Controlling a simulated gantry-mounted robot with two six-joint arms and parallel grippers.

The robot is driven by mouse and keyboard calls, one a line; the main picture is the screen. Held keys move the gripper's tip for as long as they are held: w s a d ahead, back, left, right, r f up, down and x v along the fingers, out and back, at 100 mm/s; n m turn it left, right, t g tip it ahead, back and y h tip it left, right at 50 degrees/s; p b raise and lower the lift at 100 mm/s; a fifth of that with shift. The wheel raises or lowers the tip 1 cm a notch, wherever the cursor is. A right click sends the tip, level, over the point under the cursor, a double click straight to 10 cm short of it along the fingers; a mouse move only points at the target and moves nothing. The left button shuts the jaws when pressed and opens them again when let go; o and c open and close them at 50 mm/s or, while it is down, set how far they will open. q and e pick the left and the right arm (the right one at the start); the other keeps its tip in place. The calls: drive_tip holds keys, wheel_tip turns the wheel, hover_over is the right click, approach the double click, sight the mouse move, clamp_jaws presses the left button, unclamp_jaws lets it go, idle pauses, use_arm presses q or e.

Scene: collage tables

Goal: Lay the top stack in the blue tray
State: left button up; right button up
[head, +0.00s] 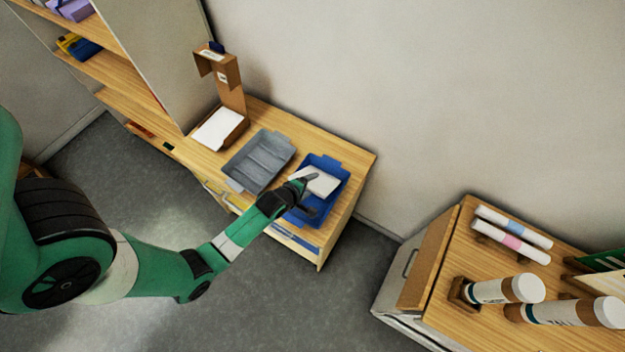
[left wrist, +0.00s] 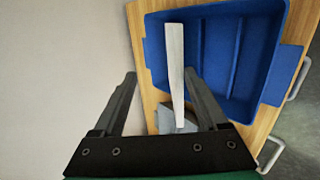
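The blue tray (head: 340,167) stands at the right end of the wooden cabinet top. A white stack (head: 322,184) shows over the tray, next to my left gripper (head: 306,180). In the left wrist view the white stack (left wrist: 175,60) appears edge-on as a narrow strip over the blue tray (left wrist: 240,60). My left gripper (left wrist: 163,82) has its fingers apart, with the strip between them, closer to the right finger. A gap shows on its left side. Whether the stack touches the tray floor is unclear. My right gripper is not in view.
A grey tray (head: 260,160) stands left of the blue one. Further left is an open cardboard box (head: 232,95) with white paper (head: 217,128) in it. A wall is behind the cabinet. Another wooden table (head: 455,310) with rolls and tubes is at the right.

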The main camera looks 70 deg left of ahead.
use_arm(q)
drive_tip(key=p+v, duration=0.4)
drive_tip(key=v, duration=0.2)
drive_tip(key=shift+d+r, duration=0.15)
drive_tip(key=shift+d, duration=0.1)
wheel_tip(320, 180, up, 7)
drive_tip(key=s+d+p, duration=0.1)
drive_tip(key=p, duration=0.1)
drive_tip(key=shift+s+d, duration=0.15)
drive_tip(key=shift+s, duration=0.15)
idle(0.4)
